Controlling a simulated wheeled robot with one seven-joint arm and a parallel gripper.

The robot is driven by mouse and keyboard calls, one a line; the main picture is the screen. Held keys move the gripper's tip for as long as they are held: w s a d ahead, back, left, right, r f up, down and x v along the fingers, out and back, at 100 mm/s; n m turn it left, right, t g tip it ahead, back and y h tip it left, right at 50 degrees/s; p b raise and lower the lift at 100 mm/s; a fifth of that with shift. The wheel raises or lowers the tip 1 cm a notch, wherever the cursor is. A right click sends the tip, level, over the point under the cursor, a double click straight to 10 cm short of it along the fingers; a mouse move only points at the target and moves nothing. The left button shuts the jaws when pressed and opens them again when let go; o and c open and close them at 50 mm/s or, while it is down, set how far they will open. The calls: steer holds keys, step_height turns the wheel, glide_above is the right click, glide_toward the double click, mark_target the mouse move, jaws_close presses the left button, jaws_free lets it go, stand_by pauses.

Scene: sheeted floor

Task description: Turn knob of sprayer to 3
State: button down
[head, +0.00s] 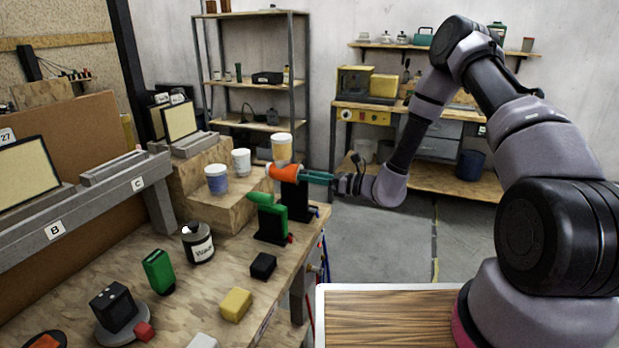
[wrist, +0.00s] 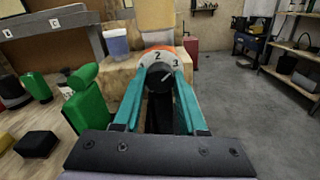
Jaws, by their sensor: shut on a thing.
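The orange sprayer (head: 284,172) rests on a black stand at the table's right edge, with a pale cup on top. In the wrist view its white dial (wrist: 157,56) shows a 2 at the top and a 3 at the upper right. The dark knob (wrist: 159,80) is in front of the dial, with a light mark slanting up and right, roughly toward the 3. My gripper (head: 304,174) reaches in from the right. Its teal fingers (wrist: 159,84) are shut on the knob, one on each side. The knob is hidden in the head view.
A green sprayer-like tool (head: 271,217) on a black stand is close by on the near side. White and blue cups (head: 216,180) stand on a wooden step behind. The floor (head: 375,245) right of the table is open.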

steer(key=shift+m, duration=1)
steer(key=shift+c, duration=2.2)
jaws_free()
steer(key=v, duration=1.1)
